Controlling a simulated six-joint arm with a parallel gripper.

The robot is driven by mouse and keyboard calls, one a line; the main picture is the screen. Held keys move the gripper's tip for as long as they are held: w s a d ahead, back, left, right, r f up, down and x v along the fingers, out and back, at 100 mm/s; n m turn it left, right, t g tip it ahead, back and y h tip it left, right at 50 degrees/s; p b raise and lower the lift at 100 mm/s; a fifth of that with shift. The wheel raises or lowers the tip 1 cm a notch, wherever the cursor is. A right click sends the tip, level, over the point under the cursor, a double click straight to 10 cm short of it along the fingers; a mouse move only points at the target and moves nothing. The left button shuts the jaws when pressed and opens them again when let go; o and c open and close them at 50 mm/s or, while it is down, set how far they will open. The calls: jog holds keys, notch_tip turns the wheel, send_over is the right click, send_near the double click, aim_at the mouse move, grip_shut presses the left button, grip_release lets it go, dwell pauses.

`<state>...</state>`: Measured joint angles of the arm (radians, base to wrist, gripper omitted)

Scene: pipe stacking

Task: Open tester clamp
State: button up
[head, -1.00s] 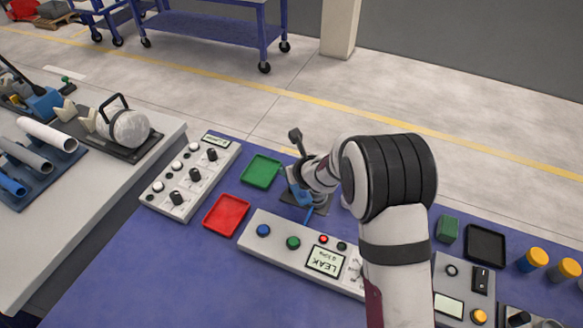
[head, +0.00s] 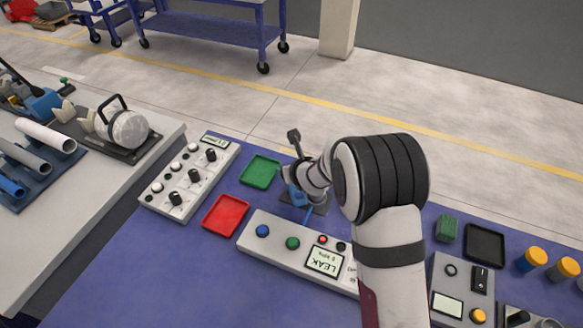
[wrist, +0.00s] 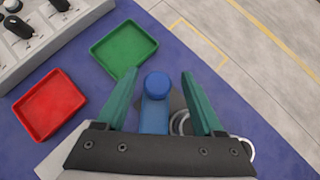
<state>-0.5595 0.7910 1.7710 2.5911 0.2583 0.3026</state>
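The tester clamp's dark lever (head: 294,140) stands up above a blue body (head: 299,196) on a dark base in the head view. My arm hides part of the clamp there. In the wrist view, a blue part with a round top (wrist: 157,85) lies between the two green fingers of my gripper (wrist: 161,76). The fingers are apart, with a gap visible on both sides of the blue part. A metal ring (wrist: 181,123) shows beside it, partly hidden by the right finger and gripper body.
A green tray (head: 260,171) and a red tray (head: 226,215) lie empty to the left. A grey panel with a LEAK display (head: 324,260) and buttons is in front. A knob panel (head: 190,176) stands further left. A black tray (head: 485,244) and yellow-topped cylinders (head: 532,258) are at right.

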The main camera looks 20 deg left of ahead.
jog(key=v, duration=1.5)
jog(key=shift+s+d+r, duration=0.2)
jog(key=shift+s+r, duration=0.05)
jog(key=shift+s, duration=0.05)
